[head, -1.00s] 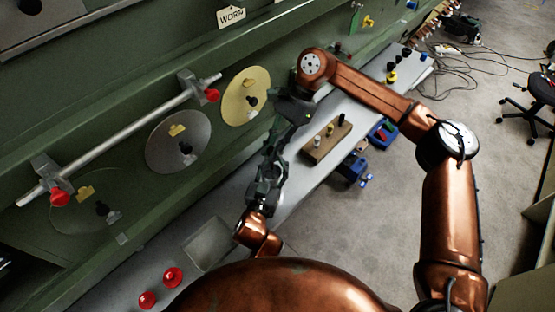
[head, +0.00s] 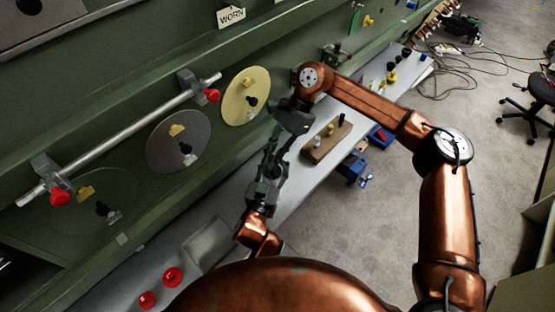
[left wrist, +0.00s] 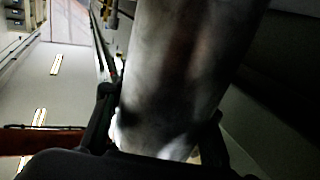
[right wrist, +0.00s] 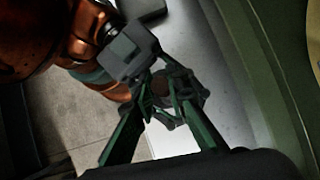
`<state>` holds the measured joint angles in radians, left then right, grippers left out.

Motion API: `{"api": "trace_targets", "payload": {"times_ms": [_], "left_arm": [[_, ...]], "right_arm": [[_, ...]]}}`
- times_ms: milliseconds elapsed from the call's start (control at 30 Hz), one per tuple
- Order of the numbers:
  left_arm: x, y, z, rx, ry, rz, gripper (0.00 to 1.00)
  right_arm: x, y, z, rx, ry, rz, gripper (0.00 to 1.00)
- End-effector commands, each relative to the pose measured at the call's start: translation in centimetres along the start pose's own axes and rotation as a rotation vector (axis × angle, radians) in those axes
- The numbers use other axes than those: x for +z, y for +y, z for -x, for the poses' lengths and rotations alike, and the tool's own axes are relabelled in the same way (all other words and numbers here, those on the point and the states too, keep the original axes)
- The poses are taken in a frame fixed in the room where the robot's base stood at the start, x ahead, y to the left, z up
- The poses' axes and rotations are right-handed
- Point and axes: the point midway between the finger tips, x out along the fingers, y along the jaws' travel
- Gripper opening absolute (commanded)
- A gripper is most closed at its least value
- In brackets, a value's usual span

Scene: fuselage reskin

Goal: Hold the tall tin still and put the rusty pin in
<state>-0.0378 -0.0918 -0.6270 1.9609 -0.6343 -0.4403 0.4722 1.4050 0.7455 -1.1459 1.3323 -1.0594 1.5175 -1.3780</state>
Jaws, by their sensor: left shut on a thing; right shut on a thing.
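The tall tin (left wrist: 190,60) is a grey metal cylinder that fills the middle of the left wrist view. My left gripper (left wrist: 163,118) is shut around it, a finger on each side. In the head view the left gripper (head: 263,186) is low, below my right gripper (head: 274,150). In the right wrist view the right fingers (right wrist: 160,95) close in on a round brown thing, likely the rusty pin (right wrist: 160,86), right by the left gripper. Whether the pin is inside the tin or above it I cannot tell.
A grey tray (head: 208,243) and red knobs (head: 172,277) sit at lower left. The green wall carries discs (head: 178,141) and a clamped rod (head: 125,138).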

Motion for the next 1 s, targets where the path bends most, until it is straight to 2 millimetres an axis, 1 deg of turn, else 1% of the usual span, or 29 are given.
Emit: {"api": "trace_targets", "payload": {"times_ms": [200,467,500,700,767,1000], "left_arm": [[-0.03,0.00,0.00,0.000,0.001,0.000,0.03],[-0.03,0.01,0.00,0.000,0.001,0.000,0.03],[-0.03,0.01,0.00,0.000,0.001,0.000,0.03],[-0.03,0.01,0.00,0.000,0.001,0.000,0.03],[-0.03,0.01,0.00,0.000,0.001,0.000,0.03],[-0.02,0.00,0.00,0.000,0.000,0.000,0.02]], "right_arm": [[-0.39,-0.01,-0.66,-0.001,0.000,0.001,0.00],[-0.46,-0.02,-0.74,-0.001,0.000,0.001,0.00],[-0.46,-0.01,-0.74,-0.001,0.000,0.001,0.15],[-0.47,-0.01,-0.73,-0.001,0.000,0.001,0.29],[-0.47,-0.01,-0.73,-0.001,0.000,0.001,0.33],[-0.49,0.00,-0.74,-0.001,0.000,0.000,0.34]]}}
